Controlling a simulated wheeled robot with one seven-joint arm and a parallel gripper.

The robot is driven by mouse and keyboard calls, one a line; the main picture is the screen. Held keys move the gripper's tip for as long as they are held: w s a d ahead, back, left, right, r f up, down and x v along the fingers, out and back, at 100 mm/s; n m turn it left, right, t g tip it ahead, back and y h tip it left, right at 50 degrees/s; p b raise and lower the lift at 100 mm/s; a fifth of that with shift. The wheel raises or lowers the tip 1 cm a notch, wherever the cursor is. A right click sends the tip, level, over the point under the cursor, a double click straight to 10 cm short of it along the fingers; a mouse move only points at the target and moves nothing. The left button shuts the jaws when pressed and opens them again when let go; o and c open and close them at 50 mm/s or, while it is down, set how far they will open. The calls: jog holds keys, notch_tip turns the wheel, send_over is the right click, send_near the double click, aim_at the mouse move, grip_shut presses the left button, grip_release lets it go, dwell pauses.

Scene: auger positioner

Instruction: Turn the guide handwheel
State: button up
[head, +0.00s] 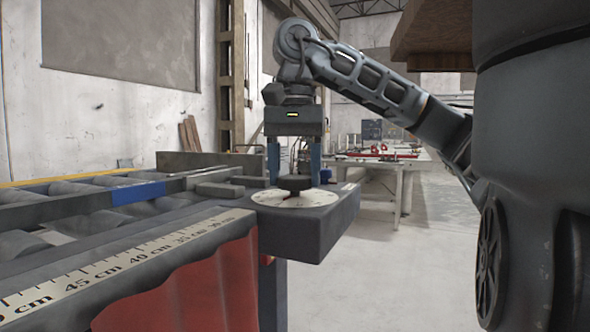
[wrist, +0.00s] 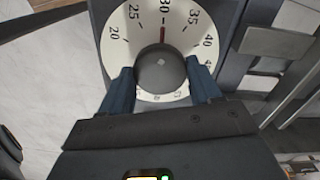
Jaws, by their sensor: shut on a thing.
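The guide handwheel (head: 295,183) is a dark round knob on a pale dial plate at the end of the machine. It also shows in the wrist view (wrist: 160,70) as a dark disc at the middle of the dial. The dial (head: 265,199) has numbers around its rim, and a red mark stands near 30 in the wrist view (wrist: 163,36). My gripper (head: 294,172) points straight down over the dial. Its two blue fingers stand on either side of the knob and are shut on it. In the wrist view my gripper (wrist: 161,82) partly covers the dial's lower edge.
The machine's roller bed (head: 70,187) and a ruler strip in centimetres (head: 120,258) run to the left. A red curtain (head: 190,290) hangs below the ruler. A white table (head: 385,165) stands behind at the right. The floor (head: 400,265) right of the machine is clear.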

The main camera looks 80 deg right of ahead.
aim_at(295, 177)
jog(key=o, duration=1.1)
jog(key=shift+r+p, duration=1.15)
jog(key=shift+r, duration=2.75)
